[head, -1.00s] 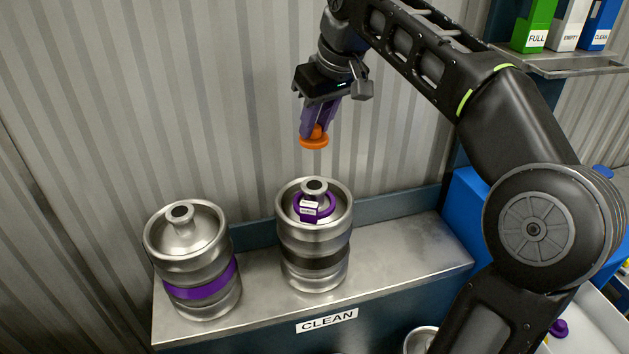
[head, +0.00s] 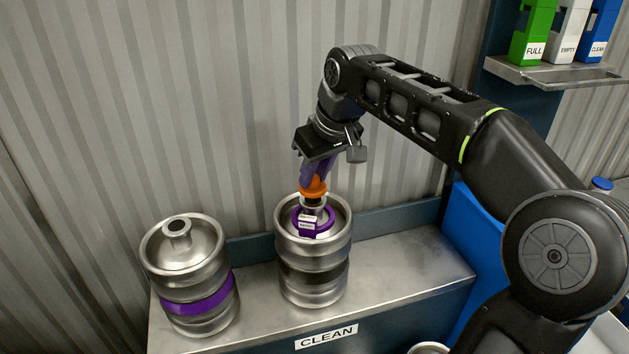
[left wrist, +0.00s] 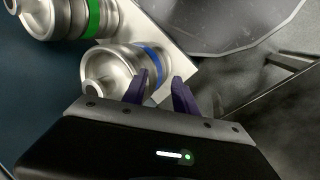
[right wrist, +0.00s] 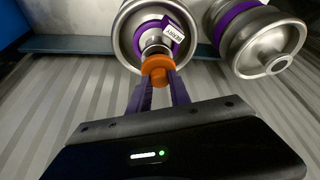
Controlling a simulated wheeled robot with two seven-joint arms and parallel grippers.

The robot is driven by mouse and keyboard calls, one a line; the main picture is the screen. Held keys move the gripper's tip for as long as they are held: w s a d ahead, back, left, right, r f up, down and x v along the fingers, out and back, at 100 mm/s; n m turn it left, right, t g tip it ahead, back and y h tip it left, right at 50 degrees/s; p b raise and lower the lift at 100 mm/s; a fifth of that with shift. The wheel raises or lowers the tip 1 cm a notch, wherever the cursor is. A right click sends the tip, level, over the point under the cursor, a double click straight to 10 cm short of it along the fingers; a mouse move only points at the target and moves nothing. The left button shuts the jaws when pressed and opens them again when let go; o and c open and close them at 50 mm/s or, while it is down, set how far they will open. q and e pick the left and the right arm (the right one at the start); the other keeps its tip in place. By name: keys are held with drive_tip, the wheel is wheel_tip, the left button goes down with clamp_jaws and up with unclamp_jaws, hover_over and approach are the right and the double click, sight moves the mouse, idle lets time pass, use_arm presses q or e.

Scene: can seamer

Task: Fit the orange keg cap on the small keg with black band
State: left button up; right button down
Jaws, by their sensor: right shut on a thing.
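The small keg with black band (head: 312,272) stands upright on the steel shelf marked CLEAN. A purple ring with a white tag (head: 307,222) lies around its neck. My right gripper (head: 314,184) is shut on the orange keg cap (head: 313,192), right at the top of the keg's neck. The right wrist view shows the cap (right wrist: 157,67) between the purple fingertips, in line with the neck (right wrist: 155,48); whether it is seated I cannot tell. My left gripper (left wrist: 160,88) shows only in the left wrist view, its fingers apart and nothing between them.
A keg with purple band (head: 197,293) stands to the left on the same shelf (head: 400,272). Corrugated wall rises close behind. A blue box (head: 478,245) is at the shelf's right end.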

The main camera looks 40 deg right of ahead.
wheel_tip(320, 180, down, 2)
drive_tip(key=shift+f, duration=0.15)
drive_tip(key=c, duration=1.2)
unclamp_jaws()
